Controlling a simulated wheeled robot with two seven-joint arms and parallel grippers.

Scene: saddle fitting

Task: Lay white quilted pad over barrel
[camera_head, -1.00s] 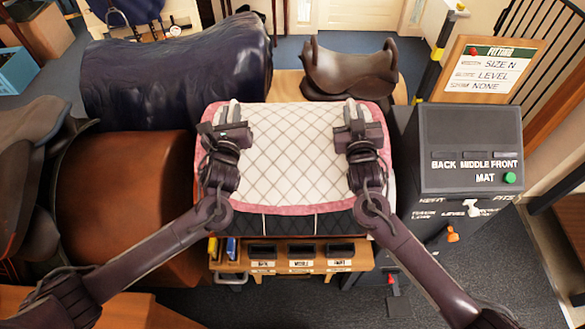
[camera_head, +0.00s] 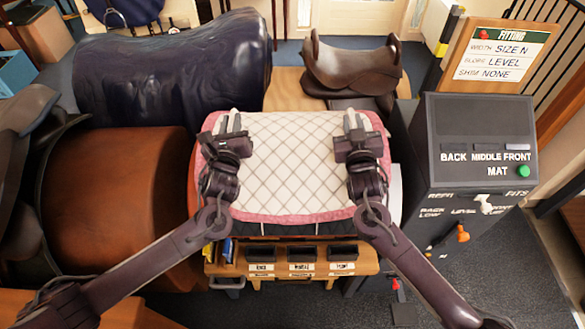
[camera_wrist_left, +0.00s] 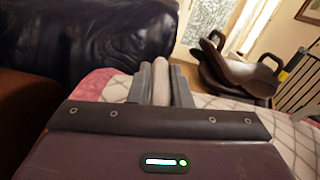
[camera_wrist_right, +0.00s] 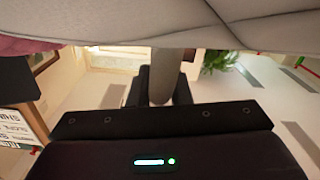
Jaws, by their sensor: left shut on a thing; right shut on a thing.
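The white quilted pad (camera_head: 292,165) has a pink border and lies spread between my two arms in the head view. It covers most of the support beneath it. What seems to be the barrel shows only as narrow strips at the pad's sides, reddish at the left (camera_head: 194,180) and pale at the right (camera_head: 396,195). My left gripper (camera_head: 233,124) is shut on a pale piece at the pad's far left. My right gripper (camera_head: 352,122) is shut on a similar piece at the far right. How closely the pad touches the barrel is unclear.
A dark padded roll (camera_head: 170,70) lies behind left, and a brown barrel (camera_head: 120,195) stands left. A brown saddle (camera_head: 352,68) is behind the pad. A grey console (camera_head: 475,130) and fitting board (camera_head: 505,58) stand right. Labelled bins (camera_head: 302,254) sit in front, below the pad.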

